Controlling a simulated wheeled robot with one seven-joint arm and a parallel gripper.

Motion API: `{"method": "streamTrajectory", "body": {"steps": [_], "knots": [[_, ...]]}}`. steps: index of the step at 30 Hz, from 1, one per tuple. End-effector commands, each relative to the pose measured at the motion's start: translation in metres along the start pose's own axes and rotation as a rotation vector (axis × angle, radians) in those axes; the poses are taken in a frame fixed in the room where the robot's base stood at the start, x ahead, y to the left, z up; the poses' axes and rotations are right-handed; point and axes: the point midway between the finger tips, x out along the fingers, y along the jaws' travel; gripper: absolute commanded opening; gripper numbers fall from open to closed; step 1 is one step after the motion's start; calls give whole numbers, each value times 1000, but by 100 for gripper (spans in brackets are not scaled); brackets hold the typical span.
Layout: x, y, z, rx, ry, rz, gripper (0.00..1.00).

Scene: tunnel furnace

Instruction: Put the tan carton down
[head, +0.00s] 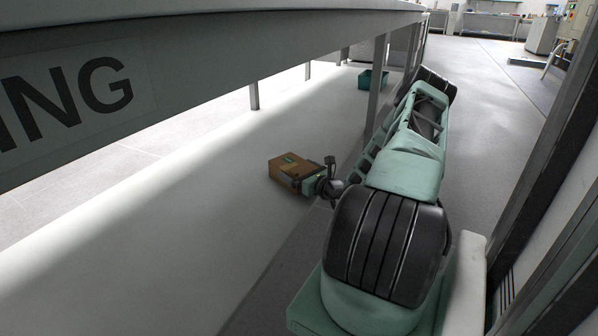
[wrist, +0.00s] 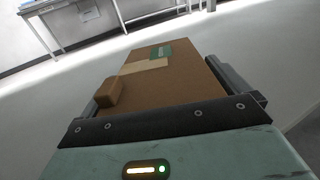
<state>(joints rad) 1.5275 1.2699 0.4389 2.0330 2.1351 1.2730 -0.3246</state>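The tan carton (head: 286,168) is a brown box with a green label on top, held out to the left of my arm in the head view. In the wrist view the carton (wrist: 175,85) fills the space between my two fingers, with a pale tape strip and a green label on its face. My gripper (head: 315,178) is shut on the carton from its near end; it also shows in the wrist view (wrist: 168,92). The carton is low over the pale floor. I cannot tell whether its underside touches the floor.
A long table or bench (head: 200,60) with "ING" lettering on its side runs overhead along the left, on thin legs. A teal bin (head: 372,79) sits on the floor near the far legs. Pale floor (head: 170,230) around the carton is clear. Dark posts stand at right.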

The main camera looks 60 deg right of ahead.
Motion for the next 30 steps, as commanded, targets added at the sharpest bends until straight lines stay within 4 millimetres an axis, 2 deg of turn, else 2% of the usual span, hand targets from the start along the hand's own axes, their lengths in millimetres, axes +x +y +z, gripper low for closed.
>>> {"method": "streamTrajectory", "body": {"steps": [8,11,24,30], "knots": [[-2,0,4,0,1,-1,100],[-14,-1,6,2,3,-4,100],[-100,0,6,2,2,-3,100],[-118,0,4,1,0,-1,100]]}}
